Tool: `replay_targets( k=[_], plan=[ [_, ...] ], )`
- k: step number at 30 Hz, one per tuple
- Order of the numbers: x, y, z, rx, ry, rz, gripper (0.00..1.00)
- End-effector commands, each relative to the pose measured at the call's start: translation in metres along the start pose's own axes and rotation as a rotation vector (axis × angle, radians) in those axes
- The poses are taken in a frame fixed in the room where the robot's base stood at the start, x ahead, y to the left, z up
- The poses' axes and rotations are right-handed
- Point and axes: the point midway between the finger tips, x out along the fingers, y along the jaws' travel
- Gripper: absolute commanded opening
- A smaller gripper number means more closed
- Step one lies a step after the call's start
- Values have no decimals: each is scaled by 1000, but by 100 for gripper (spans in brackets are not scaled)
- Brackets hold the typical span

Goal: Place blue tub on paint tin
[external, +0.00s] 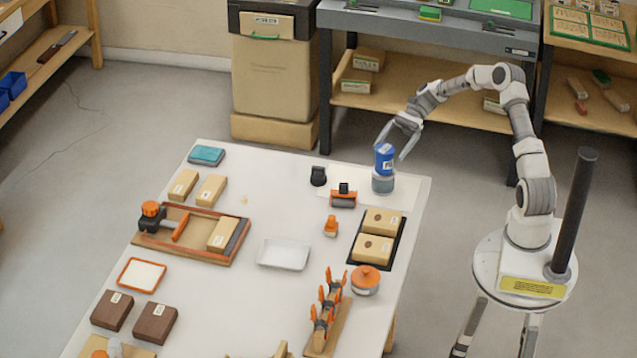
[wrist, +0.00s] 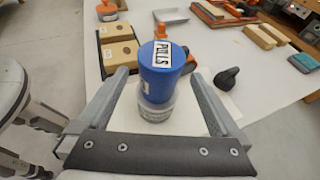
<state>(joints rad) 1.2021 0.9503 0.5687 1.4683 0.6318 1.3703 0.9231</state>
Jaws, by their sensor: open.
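The blue tub (external: 384,156) stands upright on top of the grey paint tin (external: 382,183) near the far right corner of the white table. In the wrist view the blue tub (wrist: 161,72) has a white label on its lid, and the paint tin (wrist: 157,108) shows beneath it. My gripper (external: 397,145) is open around the tub. In the wrist view my gripper's fingers (wrist: 157,85) stand on either side, with gaps between them and the tub.
A black tray (external: 357,263) with two tan boxes lies nearer the front. An orange-handled tool (external: 343,196) and a black object (external: 318,176) are left of the tin. A white tray (external: 283,254) sits mid-table. The table's right edge is close to the tin.

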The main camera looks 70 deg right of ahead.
Motion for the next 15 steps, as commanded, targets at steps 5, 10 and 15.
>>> replay_targets(
  k=[5, 10, 15],
  plan=[
    [-41, -1, 2, -1, 1, -2, 100],
    [-67, 0, 1, -1, 1, -1, 100],
    [-79, 0, 0, 0, 0, 0, 100]
  ],
)
